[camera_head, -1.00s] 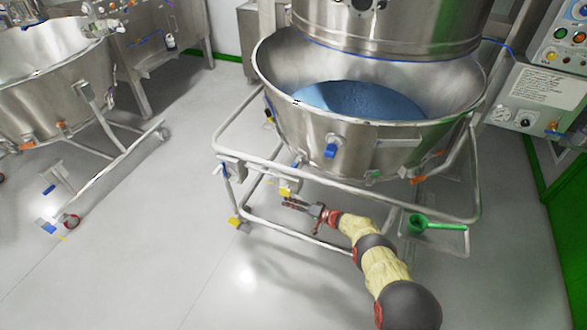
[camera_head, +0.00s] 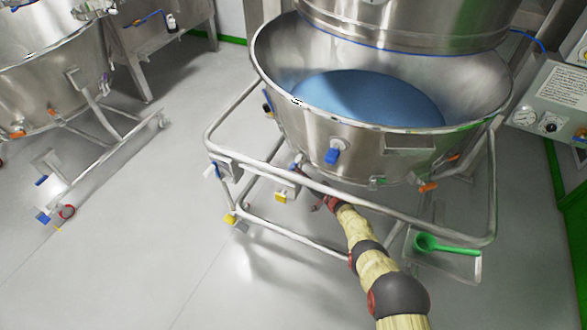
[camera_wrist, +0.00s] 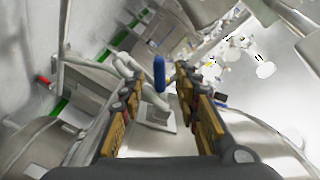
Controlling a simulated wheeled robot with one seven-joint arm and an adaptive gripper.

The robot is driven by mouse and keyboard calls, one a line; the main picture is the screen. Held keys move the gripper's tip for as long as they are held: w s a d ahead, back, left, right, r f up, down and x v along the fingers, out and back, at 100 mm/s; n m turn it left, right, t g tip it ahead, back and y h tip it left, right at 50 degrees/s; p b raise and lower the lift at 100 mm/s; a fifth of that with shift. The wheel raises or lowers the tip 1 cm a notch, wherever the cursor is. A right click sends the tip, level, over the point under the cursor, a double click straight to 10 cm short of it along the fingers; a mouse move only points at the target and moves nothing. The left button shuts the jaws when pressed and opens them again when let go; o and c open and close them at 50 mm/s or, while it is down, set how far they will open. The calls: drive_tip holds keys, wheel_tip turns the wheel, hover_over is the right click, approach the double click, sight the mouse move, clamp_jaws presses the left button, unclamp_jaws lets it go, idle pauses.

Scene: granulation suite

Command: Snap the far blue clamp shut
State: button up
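A steel bowl (camera_head: 310,110) of blue powder stands on a wheeled tubular frame. One blue clamp (camera_head: 332,156) is on the bowl's front wall. A small dark-blue part (camera_head: 267,104) shows on the bowl's left side; I cannot tell whether it is the far clamp. My gripper (camera_head: 325,203) is low beside the frame, its fingers mostly hidden there. In the wrist view my gripper (camera_wrist: 157,80) is open. An upright blue handle (camera_wrist: 159,70) shows between its fingertips, seemingly beyond them; contact is not visible. I cannot tell which clamp this handle belongs to.
A green scoop (camera_head: 440,245) lies on a low tray at the right. A control panel (camera_head: 555,100) stands at the right, and another steel bowl (camera_head: 50,75) at the left. The floor at front left is clear.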

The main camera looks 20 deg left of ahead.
drive_tip(key=b+x, duration=0.2)
drive_tip(key=x, duration=0.2)
drive_tip(key=shift+w+f, duration=0.1)
drive_tip(key=shift+f, duration=0.1)
drive_tip(key=shift+w+a+r, duration=0.1)
drive_tip(key=shift+a+r, duration=0.05)
drive_tip(key=shift+a, duration=0.2)
drive_tip(key=shift+c, duration=1.4)
clamp_jaws()
